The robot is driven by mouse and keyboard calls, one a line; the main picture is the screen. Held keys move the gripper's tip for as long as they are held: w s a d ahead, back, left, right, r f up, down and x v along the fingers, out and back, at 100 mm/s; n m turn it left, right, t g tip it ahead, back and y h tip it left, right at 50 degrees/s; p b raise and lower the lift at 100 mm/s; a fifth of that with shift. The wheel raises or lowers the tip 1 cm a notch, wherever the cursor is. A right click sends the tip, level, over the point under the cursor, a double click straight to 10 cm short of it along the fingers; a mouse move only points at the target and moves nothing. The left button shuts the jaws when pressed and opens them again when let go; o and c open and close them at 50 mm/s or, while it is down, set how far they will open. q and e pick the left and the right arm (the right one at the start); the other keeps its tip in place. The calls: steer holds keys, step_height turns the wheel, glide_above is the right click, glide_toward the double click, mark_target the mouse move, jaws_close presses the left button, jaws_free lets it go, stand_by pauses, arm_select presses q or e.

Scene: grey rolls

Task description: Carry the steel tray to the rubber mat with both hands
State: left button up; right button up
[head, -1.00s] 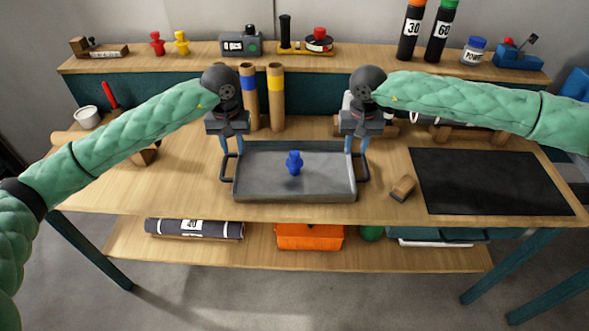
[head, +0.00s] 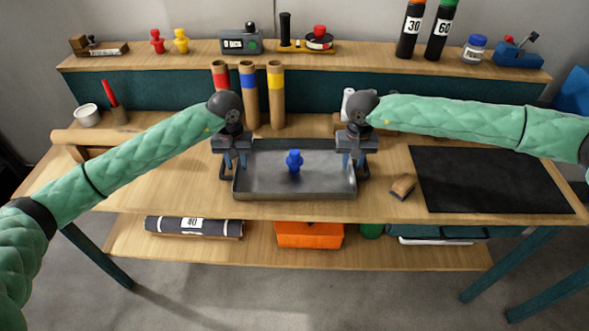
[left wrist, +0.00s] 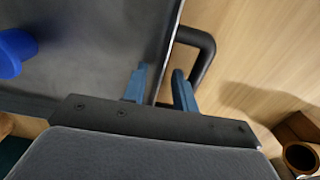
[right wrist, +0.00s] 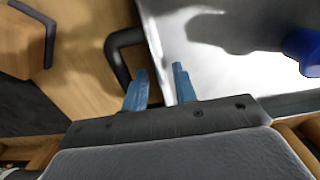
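The grey steel tray (head: 265,185) sits on the bench with a dark loop handle at each end. A small blue knobbed piece (head: 294,162) stands in it. The black rubber mat (head: 490,182) lies flat to the right. My left gripper (head: 235,162) is at the tray's left end; in the left wrist view its blue fingers (left wrist: 160,88) are apart, either side of the tray wall beside the handle (left wrist: 205,55). My right gripper (head: 353,162) is at the right end; in the right wrist view its fingers (right wrist: 160,88) are likewise apart around the wall, beside the other handle (right wrist: 118,55).
Tubes with coloured bands (head: 250,95) stand behind the tray. A white pot (head: 87,117) stands at the left. A raised shelf (head: 350,62) with bottles and tools runs along the back. The mat is clear.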

arm_select(q)
steer(key=shift+f, duration=0.2)
arm_select(e)
steer(key=shift+f, duration=0.2)
arm_select(q)
jaws_close()
arm_select(e)
jaws_close()
arm_select(q)
steer(key=shift+r, duration=0.25)
arm_select(e)
steer(key=shift+r, duration=0.25)
